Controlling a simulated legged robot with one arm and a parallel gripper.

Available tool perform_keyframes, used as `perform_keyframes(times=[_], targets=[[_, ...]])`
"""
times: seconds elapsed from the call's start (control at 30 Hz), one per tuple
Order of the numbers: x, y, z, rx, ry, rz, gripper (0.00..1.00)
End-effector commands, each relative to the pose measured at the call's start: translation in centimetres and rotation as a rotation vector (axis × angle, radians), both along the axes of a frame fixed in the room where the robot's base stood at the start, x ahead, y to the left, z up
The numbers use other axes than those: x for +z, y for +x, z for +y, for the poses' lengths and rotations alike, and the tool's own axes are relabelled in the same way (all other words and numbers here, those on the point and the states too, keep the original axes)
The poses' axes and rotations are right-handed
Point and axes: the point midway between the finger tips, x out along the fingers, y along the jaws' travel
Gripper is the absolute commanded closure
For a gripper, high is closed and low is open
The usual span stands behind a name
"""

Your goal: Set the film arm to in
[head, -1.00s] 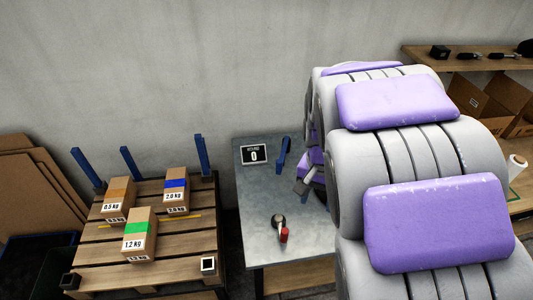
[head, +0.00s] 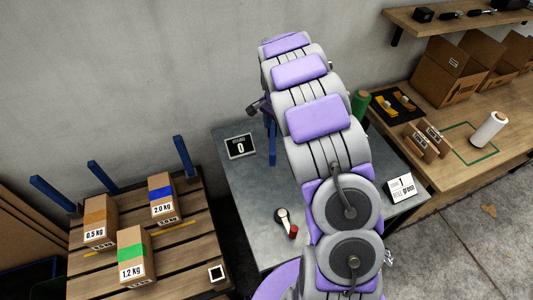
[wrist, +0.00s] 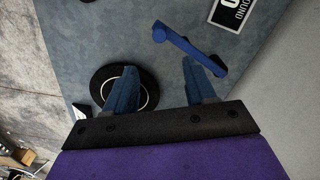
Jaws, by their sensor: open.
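In the wrist view the blue bar (wrist: 190,48) lies beyond my fingertips, nearer the right one, with a small gap visible in the picture. My gripper (wrist: 163,78) is open and empty above the table. A black disc with a pale ring (wrist: 140,75) shows partly behind the left finger.
A counter sign reading 0 (head: 240,147) stands left of the bar. A red-knobbed crank (head: 293,231) is at the table's front. The pallet (head: 190,235) holds three weight boxes. A green roll (head: 360,103) stands right of my arm; a wooden bench (head: 450,135) lies beyond.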

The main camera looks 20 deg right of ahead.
Motion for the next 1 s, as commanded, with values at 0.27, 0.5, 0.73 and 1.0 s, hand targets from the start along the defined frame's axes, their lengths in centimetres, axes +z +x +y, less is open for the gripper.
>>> perform_keyframes(times=[0.27,0.5,0.73,1.0], targets=[[-4.1,0.0,1.1,0.002,-0.012,0.006,0.45],[-9.0,-0.1,1.3,0.003,-0.014,0.007,0.45],[-13.4,-0.1,0.5,0.002,-0.005,0.006,0.45],[-16.5,0.0,0.9,0.003,-0.01,0.003,0.45]])
